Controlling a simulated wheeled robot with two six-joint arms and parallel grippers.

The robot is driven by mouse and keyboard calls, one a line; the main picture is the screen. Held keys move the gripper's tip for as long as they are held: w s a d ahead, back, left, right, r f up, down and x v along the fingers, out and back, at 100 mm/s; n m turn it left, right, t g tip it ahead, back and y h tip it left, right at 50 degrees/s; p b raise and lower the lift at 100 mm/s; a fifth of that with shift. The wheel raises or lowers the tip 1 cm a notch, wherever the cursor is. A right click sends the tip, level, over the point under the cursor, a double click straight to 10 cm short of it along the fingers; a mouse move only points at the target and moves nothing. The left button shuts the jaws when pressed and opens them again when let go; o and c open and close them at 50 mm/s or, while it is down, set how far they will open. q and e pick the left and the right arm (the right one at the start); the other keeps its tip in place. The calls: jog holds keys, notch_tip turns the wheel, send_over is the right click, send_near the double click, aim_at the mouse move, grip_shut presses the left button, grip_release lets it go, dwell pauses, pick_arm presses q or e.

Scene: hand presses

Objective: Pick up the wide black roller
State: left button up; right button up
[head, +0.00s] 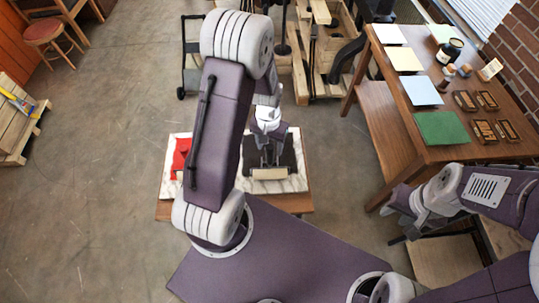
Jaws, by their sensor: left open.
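The wide black roller (287,156) appears as a dark shape on a marble slab (295,183) on a low wooden table, with a pale bar along its near side. My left gripper (265,158) points down over the roller with its jaws open. The fingers overlap the roller in this view, so I cannot tell whether they touch it. My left arm hides the middle of the slab. My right gripper (400,206) is at the right, beside the long table and away from the roller; its jaws are too unclear to read.
Red ink or cloth (181,156) lies on the slab's left side. A wooden table (400,100) at right holds coloured sheets, a dark jar and small trays. A wooden press frame stands behind the slab. A stool (42,32) and crate (18,130) stand left; the floor between is clear.

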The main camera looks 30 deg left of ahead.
pick_arm(q)
jog(key=shift+w+f, duration=0.25)
jog(key=shift+f, duration=0.2)
jog(key=shift+s+r, duration=0.1)
jog(key=shift+s, duration=0.1)
jog(key=c, duration=0.8)
grip_shut()
jog(key=shift+w, duration=0.1)
pick_arm(e)
jog(key=shift+w, duration=0.15)
pick_arm(q)
jog(key=shift+r, duration=0.1)
